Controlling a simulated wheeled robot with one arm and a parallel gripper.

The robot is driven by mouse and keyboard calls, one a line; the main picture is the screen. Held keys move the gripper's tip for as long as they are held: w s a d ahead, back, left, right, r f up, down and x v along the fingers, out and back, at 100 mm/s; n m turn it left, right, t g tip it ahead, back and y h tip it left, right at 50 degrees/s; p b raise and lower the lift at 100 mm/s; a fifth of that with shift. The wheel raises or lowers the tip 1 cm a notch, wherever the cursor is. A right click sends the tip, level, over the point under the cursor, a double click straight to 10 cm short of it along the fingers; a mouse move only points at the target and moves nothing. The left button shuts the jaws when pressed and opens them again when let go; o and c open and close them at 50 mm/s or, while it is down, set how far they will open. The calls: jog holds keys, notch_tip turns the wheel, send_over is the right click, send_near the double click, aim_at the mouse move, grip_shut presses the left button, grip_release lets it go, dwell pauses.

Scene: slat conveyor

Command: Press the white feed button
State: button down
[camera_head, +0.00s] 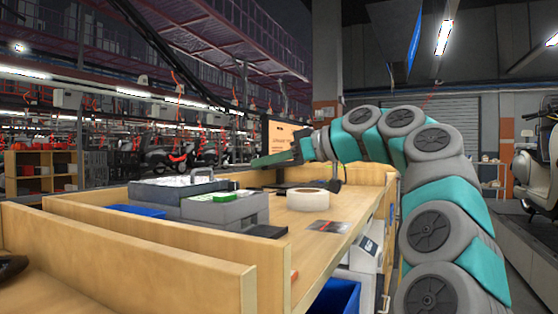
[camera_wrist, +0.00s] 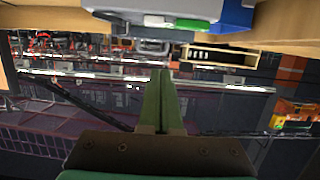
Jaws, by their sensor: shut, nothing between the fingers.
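I cannot make out a white feed button in either view. A grey box (camera_head: 232,209) on the wooden bench carries a small green-and-white piece (camera_head: 222,197), and a white piece (camera_head: 200,176) shows behind it. I cannot tell whether either is the button. My gripper (camera_head: 256,162) reaches left over the bench, above and behind the box, its green fingers shut and empty. In the wrist view, which is upside down, the shut fingers (camera_wrist: 160,74) stand upright in the middle. The green piece (camera_wrist: 192,24) is at the top, apart from the fingertips.
A roll of tape (camera_head: 308,199) and a flat dark card (camera_head: 328,226) lie on the bench (camera_head: 300,222). A blue bin (camera_head: 138,210) sits beside the grey box. A monitor (camera_head: 285,138) stands behind my gripper. Wooden side walls (camera_head: 130,250) edge the bench.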

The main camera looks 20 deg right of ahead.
aim_at(240, 194)
jog(key=w+a+f, duration=0.3)
jog(key=f, duration=0.2)
dwell(0.4)
